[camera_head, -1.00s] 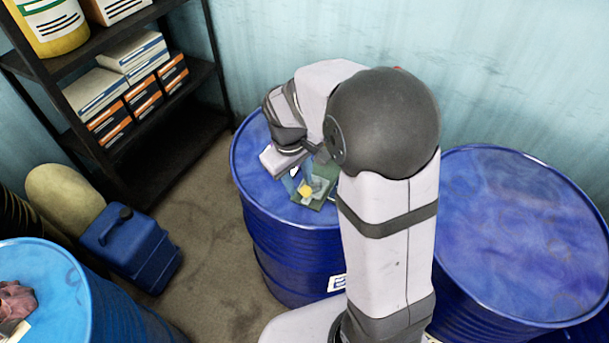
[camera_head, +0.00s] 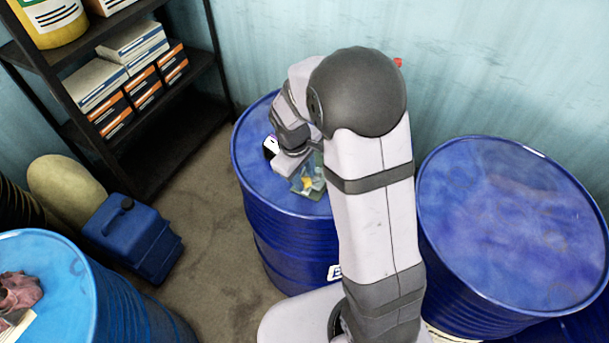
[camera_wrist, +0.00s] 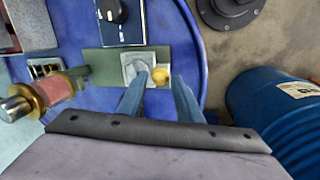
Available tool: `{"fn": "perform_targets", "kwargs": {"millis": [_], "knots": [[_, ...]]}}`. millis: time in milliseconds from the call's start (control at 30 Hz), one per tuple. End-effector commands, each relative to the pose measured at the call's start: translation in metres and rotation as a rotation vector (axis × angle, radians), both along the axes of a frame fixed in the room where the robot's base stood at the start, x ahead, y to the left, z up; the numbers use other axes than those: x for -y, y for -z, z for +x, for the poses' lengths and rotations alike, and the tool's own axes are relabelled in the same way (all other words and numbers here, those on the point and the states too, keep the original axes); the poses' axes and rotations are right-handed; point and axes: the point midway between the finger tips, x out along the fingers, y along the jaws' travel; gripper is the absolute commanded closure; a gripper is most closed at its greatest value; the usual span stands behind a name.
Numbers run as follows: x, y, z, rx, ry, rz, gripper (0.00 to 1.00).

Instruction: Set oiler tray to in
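A green base plate (camera_wrist: 100,62) lies on top of a blue drum. A grey square tray-like part (camera_wrist: 136,66) sits on it, with a round yellow knob (camera_wrist: 161,76) at its right side in the wrist view. The green plate also shows in the head view (camera_head: 316,192), partly hidden by my arm. My gripper (camera_wrist: 162,78) is open, its two blue-grey fingers apart. The fingertips appear on either side of the yellow knob, with gaps visible; I cannot tell their height above it.
Another blue drum (camera_head: 512,225) stands right. A blue jug (camera_head: 130,235) and a shelf (camera_head: 150,150) are left.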

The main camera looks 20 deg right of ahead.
Motion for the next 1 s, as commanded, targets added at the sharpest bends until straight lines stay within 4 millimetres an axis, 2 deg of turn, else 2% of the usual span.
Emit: {"fn": "perform_targets", "kwargs": {"millis": [200,467,600,833,1000], "knots": [[0.002,0.012,0.001,-0.001,0.000,0.000,0.68],[0.002,0.013,0.001,0.001,0.000,0.001,0.68],[0.002,0.013,0.001,0.001,0.000,0.001,0.99],[0.008,0.012,0.007,-0.001,0.004,0.001,1.00],[0.032,0.010,0.031,0.000,0.007,0.000,1.00]]}}
